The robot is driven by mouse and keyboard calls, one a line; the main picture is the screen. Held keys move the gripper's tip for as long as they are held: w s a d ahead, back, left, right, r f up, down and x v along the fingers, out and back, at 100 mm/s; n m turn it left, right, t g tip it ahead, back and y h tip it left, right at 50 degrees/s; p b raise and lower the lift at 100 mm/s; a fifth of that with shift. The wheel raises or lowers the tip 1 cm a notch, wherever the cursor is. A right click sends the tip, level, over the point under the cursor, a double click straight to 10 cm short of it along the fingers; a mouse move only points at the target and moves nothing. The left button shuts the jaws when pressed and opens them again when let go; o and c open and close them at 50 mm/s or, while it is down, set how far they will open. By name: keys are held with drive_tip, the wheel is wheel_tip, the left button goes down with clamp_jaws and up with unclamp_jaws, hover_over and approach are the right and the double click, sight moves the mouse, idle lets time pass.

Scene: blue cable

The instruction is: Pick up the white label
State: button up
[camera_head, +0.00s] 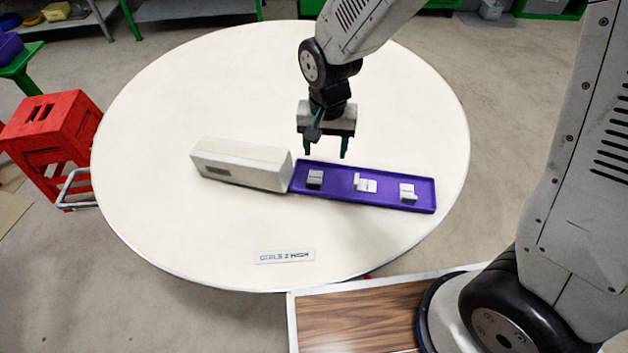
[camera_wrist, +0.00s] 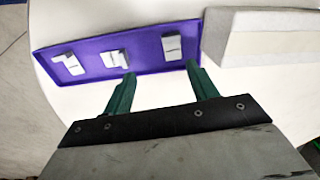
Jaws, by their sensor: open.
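The white label (camera_head: 284,256), a flat strip with dark lettering, lies near the front edge of the round table. It does not show in the wrist view. My gripper (camera_head: 325,153) is above the table behind the purple tray (camera_head: 336,192), well behind the label. Its two green fingers are spread apart with nothing between them. In the wrist view my gripper (camera_wrist: 158,75) points toward the purple tray (camera_wrist: 145,70).
Several small white pieces (camera_head: 315,177) sit in the tray. A long beige box (camera_head: 240,165) stands against its left end. The round white table (camera_head: 180,120) is clear around the label. A red crate (camera_head: 48,125) stands left of the table.

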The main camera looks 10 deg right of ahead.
hover_over(314, 180)
wheel_tip(314, 180, down, 4)
drive_tip(key=shift+f, duration=0.1)
wheel_tip(314, 180, down, 7)
drive_tip(key=shift+f, duration=0.15)
drive_tip(key=c, duration=1)
